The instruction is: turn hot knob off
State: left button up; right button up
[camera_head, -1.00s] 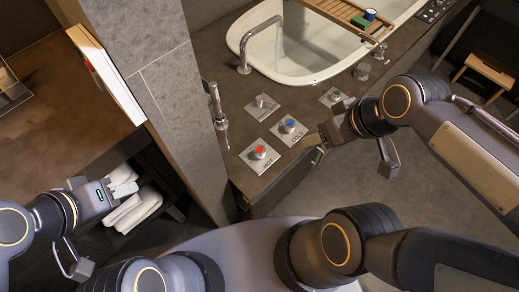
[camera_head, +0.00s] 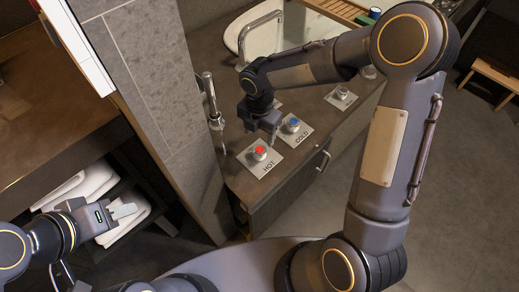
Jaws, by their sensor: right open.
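The hot knob (camera_head: 260,152) has a red top and sits on a square plate labelled HOT near the front left corner of the vanity counter. The cold knob (camera_head: 292,125) has a blue top and sits on its own plate just behind and to the right. My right gripper (camera_head: 272,135) points down close behind the hot knob, between the two knobs. It is open; I cannot tell whether a finger touches the hot knob. My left gripper (camera_head: 126,209) is at the lower left, away from the knobs, and its fingers look close together.
A basin (camera_head: 255,40) with a curved faucet is set into the counter behind my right arm. Another small knob (camera_head: 342,93) stands to the right. A grey stone pillar (camera_head: 150,80) rises left of the counter. Rolled white towels (camera_head: 85,185) lie on a shelf near my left gripper.

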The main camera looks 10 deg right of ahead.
aim_at(259, 149)
notch_tip(259, 149, down, 7)
jog(key=shift+f+b, duration=0.2)
jog(key=shift+b, duration=0.55)
jog(key=c, duration=1)
